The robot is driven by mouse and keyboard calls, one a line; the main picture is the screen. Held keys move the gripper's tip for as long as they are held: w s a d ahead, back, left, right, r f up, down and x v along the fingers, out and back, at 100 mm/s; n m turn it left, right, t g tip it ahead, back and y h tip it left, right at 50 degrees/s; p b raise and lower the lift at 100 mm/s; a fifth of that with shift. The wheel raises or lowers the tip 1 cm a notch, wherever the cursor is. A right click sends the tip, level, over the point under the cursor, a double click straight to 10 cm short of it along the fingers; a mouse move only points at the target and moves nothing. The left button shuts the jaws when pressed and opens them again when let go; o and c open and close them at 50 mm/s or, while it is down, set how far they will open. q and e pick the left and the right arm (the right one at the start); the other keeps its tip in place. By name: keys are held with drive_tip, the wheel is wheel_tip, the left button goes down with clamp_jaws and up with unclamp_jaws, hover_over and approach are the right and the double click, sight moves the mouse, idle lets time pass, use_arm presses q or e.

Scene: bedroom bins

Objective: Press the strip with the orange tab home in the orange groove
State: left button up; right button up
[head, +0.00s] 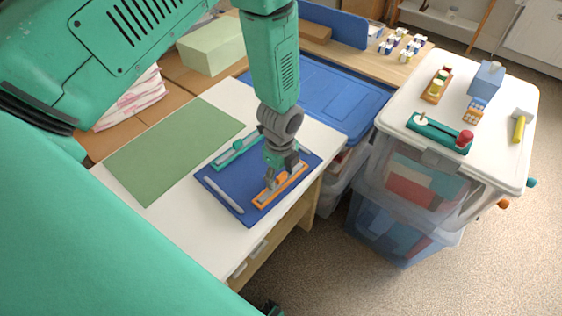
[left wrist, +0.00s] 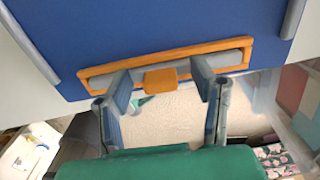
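The blue board (head: 235,183) lies on the white desk top. The orange groove (head: 296,170) is a raised orange frame along its right side; it also shows in the left wrist view (left wrist: 100,72). A grey strip (left wrist: 228,60) with an orange tab (left wrist: 160,80) lies along the frame; I cannot tell whether it is fully seated. My left gripper (head: 272,182) is right over it, pointing down. In the left wrist view its fingers (left wrist: 164,84) stand apart on either side of the tab, with gaps. A small dark piece at the head view's bottom edge may be my right gripper.
A teal groove (head: 236,150) and a grey bar (head: 223,195) are on the same board. A green mat (head: 170,150) lies to the left. Clear bins (head: 410,185) with a white lid (head: 400,119) holding toys stand to the right.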

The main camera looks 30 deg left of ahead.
sight(280, 175)
use_arm(q)
wheel_tip(280, 175, up, 12)
idle(0.7)
drive_tip(key=shift+f, duration=0.15)
idle(0.4)
